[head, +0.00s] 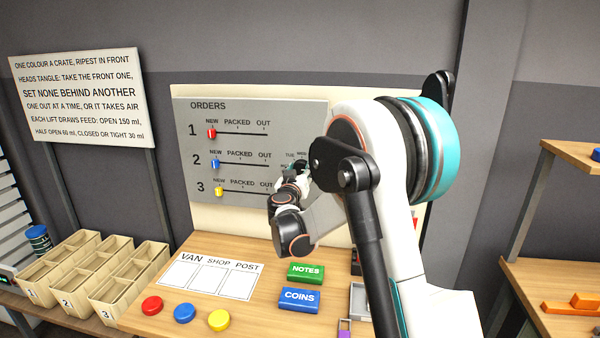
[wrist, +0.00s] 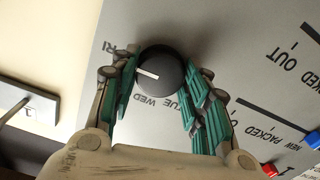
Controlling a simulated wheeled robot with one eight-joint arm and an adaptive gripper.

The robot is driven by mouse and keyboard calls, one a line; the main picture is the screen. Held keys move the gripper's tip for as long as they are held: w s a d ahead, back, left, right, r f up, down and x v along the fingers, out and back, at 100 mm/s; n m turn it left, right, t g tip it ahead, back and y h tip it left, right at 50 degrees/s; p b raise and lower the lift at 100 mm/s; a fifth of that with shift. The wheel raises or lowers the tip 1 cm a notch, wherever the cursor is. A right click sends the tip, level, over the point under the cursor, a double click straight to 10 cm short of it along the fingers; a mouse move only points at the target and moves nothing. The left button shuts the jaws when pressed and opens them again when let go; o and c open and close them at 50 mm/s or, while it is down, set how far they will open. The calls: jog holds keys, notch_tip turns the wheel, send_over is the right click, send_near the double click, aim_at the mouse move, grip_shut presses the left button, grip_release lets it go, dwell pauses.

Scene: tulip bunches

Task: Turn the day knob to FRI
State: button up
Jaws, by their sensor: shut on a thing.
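The day knob (wrist: 160,68) is round and black with a white pointer line, on the grey orders panel (wrist: 225,45). In the wrist view my gripper (wrist: 161,76) has its green fingers on either side of it, shut on it. The pointer aims at the left finger, between the WED label (wrist: 145,101) and the partly covered FRI label (wrist: 127,50). Any label there is hidden by the finger. TUE shows below right of the knob. In the head view my gripper (head: 299,174) covers the knob; TUE and WED show just above.
Sliders in red (head: 211,133), blue (head: 215,164) and yellow (head: 219,191) sit at NEW on the panel.

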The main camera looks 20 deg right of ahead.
jog(key=shift+f, duration=0.1)
dwell(0.4)
jog(key=o, duration=1)
jog(key=shift+o, duration=0.2)
jog(key=v, duration=1.2)
